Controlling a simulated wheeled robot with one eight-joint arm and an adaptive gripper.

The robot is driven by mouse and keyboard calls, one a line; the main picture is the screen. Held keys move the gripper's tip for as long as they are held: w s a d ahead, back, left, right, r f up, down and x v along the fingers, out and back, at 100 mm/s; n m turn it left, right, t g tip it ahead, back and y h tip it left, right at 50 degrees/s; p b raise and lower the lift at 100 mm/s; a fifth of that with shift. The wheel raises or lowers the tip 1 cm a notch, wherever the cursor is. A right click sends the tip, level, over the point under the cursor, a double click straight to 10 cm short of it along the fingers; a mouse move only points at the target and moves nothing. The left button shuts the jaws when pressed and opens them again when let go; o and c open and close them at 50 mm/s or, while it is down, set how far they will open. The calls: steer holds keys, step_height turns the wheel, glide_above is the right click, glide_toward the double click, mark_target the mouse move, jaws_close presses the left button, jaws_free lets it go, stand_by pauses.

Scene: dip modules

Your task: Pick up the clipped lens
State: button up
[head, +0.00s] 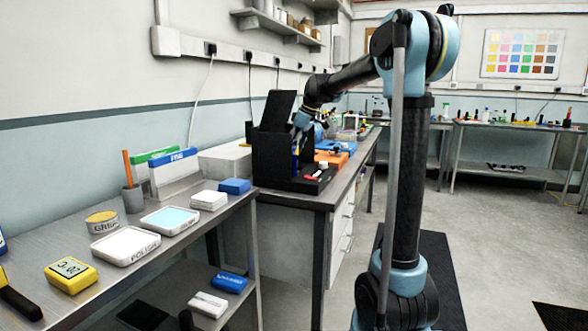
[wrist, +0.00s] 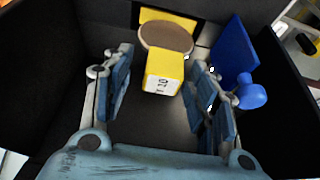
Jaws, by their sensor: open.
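In the wrist view, a round brownish disc (wrist: 166,37) stands at the back, with a yellow block (wrist: 163,70) directly in front of and below it. The block has a white label on its front; together they look like the clipped lens. My gripper (wrist: 162,68) is open, one blue-padded finger to the left of the block and one to the right. The block sits between the fingertips with a gap on the left; contact on the right is unclear. In the head view, my gripper is mostly hidden in the black bin (head: 272,150).
Dark bin walls stand close on both sides of my gripper. A blue panel with a round knob (wrist: 252,95) is just right of the right finger. In the head view, an orange case (head: 332,158) lies right of the bin, and the left bench (head: 150,262) holds several items.

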steer(key=shift+c, duration=0.3)
jaws_close()
